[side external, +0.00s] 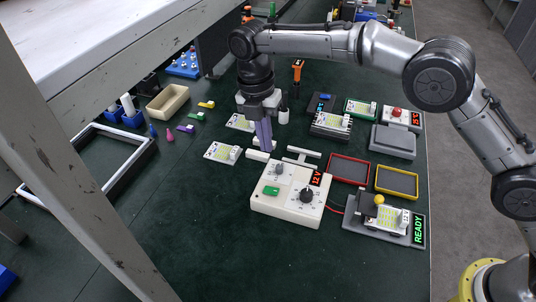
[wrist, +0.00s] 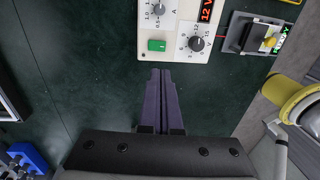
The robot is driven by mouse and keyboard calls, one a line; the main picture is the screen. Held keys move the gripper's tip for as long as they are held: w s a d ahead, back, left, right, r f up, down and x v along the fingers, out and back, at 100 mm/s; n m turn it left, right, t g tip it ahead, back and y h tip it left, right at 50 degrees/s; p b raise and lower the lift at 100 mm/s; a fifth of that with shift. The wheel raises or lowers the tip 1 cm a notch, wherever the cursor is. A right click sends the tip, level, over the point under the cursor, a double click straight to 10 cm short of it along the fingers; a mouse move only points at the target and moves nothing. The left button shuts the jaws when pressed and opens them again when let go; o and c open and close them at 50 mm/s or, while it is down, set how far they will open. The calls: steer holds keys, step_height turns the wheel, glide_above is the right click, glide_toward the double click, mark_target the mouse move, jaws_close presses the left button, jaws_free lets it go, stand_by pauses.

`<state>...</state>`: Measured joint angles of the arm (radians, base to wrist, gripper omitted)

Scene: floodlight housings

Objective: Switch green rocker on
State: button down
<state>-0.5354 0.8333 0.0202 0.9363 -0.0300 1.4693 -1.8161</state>
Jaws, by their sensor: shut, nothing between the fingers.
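The green rocker (side external: 271,190) sits on the top face of a white power supply box (side external: 300,214), near its left corner. In the wrist view the rocker (wrist: 157,45) is near the box's lower edge. I cannot tell which way the rocker is tipped. My gripper (side external: 265,149) points down with its long purple fingers shut and empty. In the side view the fingertips appear behind the box. In the wrist view the fingertips (wrist: 160,72) appear just below the box edge, apart from the rocker. Their height above the table is hard to judge.
The box also carries a grey knob (side external: 279,169), a black knob (side external: 306,195) and a red 12 V display (side external: 317,178). A fixture with a green READY display (side external: 419,228) stands to the right. Red (side external: 349,157) and yellow (side external: 397,169) trays lie behind it.

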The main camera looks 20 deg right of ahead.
mark_target(276, 191)
steer(key=shift+s+d, duration=0.3)
steer(key=f, duration=0.9)
steer(key=s+d+f, duration=0.1)
steer(key=f, duration=0.4)
steer(key=shift+s+d, duration=0.1)
steer(key=shift+s+d+f, duration=0.1)
steer(key=shift+f, duration=0.1)
